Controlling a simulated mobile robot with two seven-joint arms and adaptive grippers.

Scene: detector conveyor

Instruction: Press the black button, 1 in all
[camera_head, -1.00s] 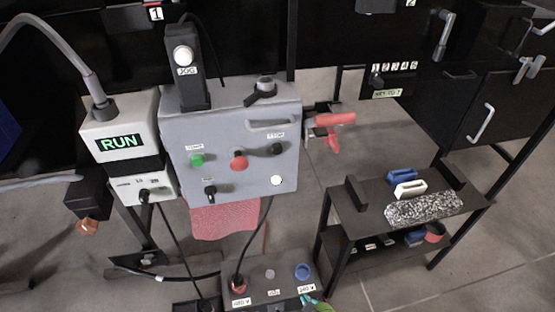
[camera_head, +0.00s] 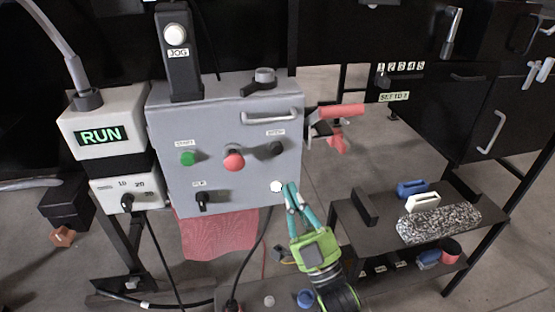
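The black button (camera_head: 277,148) sits at the upper right of the grey control box's front (camera_head: 225,190), under a small label. Right of the green button (camera_head: 187,158) is a red button (camera_head: 233,161), which lies between it and the black one. A white button (camera_head: 276,187) is below the black button. My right gripper (camera_head: 289,186) reaches up from the bottom, its fingers brought together and empty. Its tips are beside the white button and below the black button; whether they touch the panel I cannot tell. My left gripper is out of view.
A black selector switch (camera_head: 202,201) is at the panel's lower left. A grey handle (camera_head: 270,117) sticks out above the black button. A red-handled tool (camera_head: 338,113) hangs at the box's right. A dark shelf cart (camera_head: 345,225) stands at the right.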

